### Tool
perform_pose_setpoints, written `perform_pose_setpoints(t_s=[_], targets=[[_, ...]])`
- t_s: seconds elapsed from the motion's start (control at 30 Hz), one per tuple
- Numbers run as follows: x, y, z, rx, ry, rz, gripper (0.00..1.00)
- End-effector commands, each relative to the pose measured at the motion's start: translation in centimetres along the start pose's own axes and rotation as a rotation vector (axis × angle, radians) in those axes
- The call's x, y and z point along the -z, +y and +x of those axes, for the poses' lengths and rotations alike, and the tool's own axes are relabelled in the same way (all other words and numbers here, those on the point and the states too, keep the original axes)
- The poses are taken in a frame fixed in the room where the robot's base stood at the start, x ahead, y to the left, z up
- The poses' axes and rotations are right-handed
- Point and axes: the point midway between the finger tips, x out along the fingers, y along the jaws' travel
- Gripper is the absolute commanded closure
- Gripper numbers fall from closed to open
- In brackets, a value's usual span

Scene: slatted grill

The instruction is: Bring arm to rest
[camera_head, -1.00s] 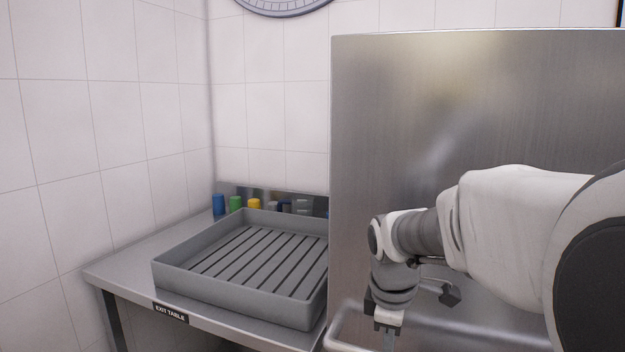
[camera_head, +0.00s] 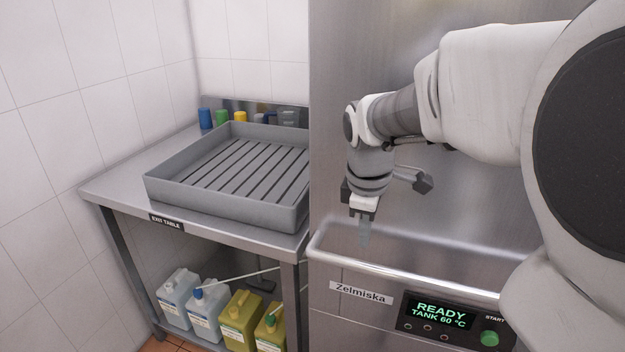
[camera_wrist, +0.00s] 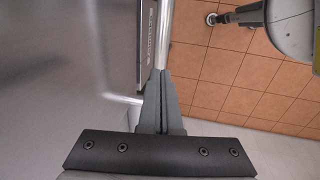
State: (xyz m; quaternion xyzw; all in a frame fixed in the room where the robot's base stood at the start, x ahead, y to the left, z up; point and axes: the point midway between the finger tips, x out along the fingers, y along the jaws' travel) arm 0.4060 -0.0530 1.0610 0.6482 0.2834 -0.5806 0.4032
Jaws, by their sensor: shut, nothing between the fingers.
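My gripper (camera_head: 364,232) points down in front of the steel machine, just above its front rail (camera_head: 400,262) in the head view. Its fingers are shut together and hold nothing. In the wrist view the closed fingers (camera_wrist: 158,105) show in the middle, with the steel rail and the machine's front beyond them. I cannot tell whether the fingertips touch the rail. My arm is bent at the elbow and comes in from the right.
A grey slatted tray (camera_head: 165,190) stands on the exit table (camera_head: 120,192) at the left. Several canisters (camera_head: 205,312) stand under it. The machine's display (camera_head: 440,310) and green start button (camera_head: 489,338) sit below the rail. Orange floor tiles (camera_wrist: 225,68) are clear in the wrist view.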

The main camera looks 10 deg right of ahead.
Motion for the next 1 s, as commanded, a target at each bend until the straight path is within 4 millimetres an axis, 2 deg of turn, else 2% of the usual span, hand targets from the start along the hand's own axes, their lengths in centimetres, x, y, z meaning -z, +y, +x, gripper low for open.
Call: perform_pose_setpoints(t_s=[0.03,0.2,0.3,0.57,0.67,0.8,1.0], targets=[[0.1,0.1,-1.6,-0.005,0.003,0.0,1.0],[0.0,0.1,-5.1,-0.004,0.002,0.0,1.0],[0.0,0.1,-6.5,-0.003,0.002,0.001,1.0],[-0.2,-0.7,-8.6,-0.009,0.016,0.042,1.0],[-0.7,-2.1,-9.9,-0.023,0.051,0.142,1.0],[-1.6,-5.2,-12.0,-0.05,0.127,0.363,1.0],[-2.9,-9.8,-13.7,-0.072,0.238,0.694,1.0]])
